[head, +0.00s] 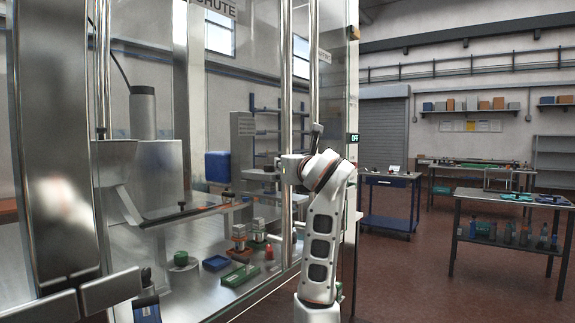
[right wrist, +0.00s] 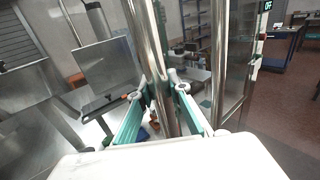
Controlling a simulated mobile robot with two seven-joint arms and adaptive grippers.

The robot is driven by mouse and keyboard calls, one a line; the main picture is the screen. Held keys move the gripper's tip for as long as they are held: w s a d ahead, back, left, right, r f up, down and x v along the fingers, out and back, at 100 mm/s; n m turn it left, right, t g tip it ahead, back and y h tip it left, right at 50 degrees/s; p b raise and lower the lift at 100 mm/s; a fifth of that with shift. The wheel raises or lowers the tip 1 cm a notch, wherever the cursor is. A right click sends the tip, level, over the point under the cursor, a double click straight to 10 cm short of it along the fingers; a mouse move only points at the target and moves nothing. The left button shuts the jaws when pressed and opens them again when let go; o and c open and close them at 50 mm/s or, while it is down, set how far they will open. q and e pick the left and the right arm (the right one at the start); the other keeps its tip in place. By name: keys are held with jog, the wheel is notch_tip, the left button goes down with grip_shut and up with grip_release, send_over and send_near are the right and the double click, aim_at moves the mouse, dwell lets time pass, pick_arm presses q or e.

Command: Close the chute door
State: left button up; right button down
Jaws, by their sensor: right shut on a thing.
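The chute door is a clear pane (head: 262,75) with upright steel bars, in the middle of the head view under a partly cut-off "CHUTE" sign (head: 216,7). My right gripper (head: 290,168) is at an upright steel bar (head: 287,90) of it, about halfway up. In the right wrist view my right gripper (right wrist: 166,112) has its green-sided fingers on both sides of the shiny bar (right wrist: 150,55), shut on it. The clear panes make it hard to tell how far the door stands open. My left gripper is not in view.
Behind the glass, a steel bench carries a green tray (head: 240,275), a blue tray (head: 216,263) and small parts. A small display (head: 352,138) reads OFF. A blue cart (head: 390,182) and a worktable (head: 512,199) stand right; red floor (head: 420,275) between is clear.

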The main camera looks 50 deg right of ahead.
jog(key=shift+w+a+f, duration=0.2)
jog(key=shift+w+a, duration=0.05)
jog(key=shift+a, duration=0.05)
jog(key=c, duration=1.9)
grip_release()
jog(key=shift+o, duration=0.3)
jog(key=shift+a+r, duration=0.15)
jog(key=shift+a, duration=0.05)
jog(key=v, duration=1.2)
jog(key=shift+d, duration=0.2)
jog(key=shift+s, duration=0.1)
